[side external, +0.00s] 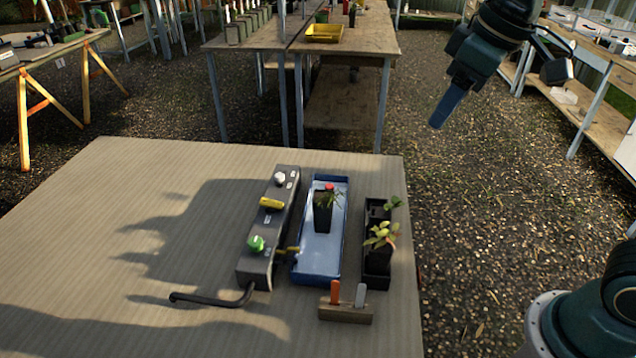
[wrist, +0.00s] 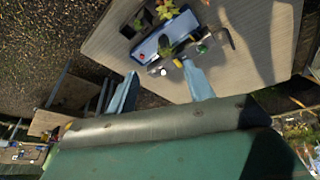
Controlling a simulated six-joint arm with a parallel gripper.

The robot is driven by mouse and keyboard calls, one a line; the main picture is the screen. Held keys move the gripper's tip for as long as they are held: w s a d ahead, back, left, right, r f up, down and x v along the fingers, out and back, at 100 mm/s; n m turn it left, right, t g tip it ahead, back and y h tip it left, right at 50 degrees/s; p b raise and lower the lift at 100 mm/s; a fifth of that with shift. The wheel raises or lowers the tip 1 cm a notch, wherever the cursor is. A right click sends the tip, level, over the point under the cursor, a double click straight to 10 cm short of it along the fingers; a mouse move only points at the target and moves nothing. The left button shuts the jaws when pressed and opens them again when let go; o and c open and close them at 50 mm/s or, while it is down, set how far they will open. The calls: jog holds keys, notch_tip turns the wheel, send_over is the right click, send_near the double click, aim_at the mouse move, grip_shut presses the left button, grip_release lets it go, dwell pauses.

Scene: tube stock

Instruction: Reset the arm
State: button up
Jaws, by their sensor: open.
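My gripper shows in the side external view (side external: 440,112), raised in the air to the right of the table, clear of everything on it. In the wrist view my gripper (wrist: 163,92) has its two blue fingers apart with nothing between them. The table (side external: 120,220) lies below and shows in the wrist view (wrist: 265,50) beyond the fingers. No object is held.
On the table are a grey control box (side external: 262,225) with knobs and a bent black pipe (side external: 212,300), a blue tray (side external: 317,260) holding a potted plant (side external: 323,212), a black planter (side external: 377,278) with seedlings, and a wooden block (side external: 345,312) with two upright labels. The table's left half is clear.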

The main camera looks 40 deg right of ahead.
jog(key=s+d+f+m, duration=0.1)
jog(key=s+d+f, duration=0.1)
jog(key=s, duration=0.4)
jog(key=s+d+f+m+t, duration=0.1)
jog(key=s+d+f+m, duration=0.1)
jog(key=s, duration=0.5)
jog(key=shift+f+t+h, duration=0.3)
jog(key=shift+f, duration=0.15)
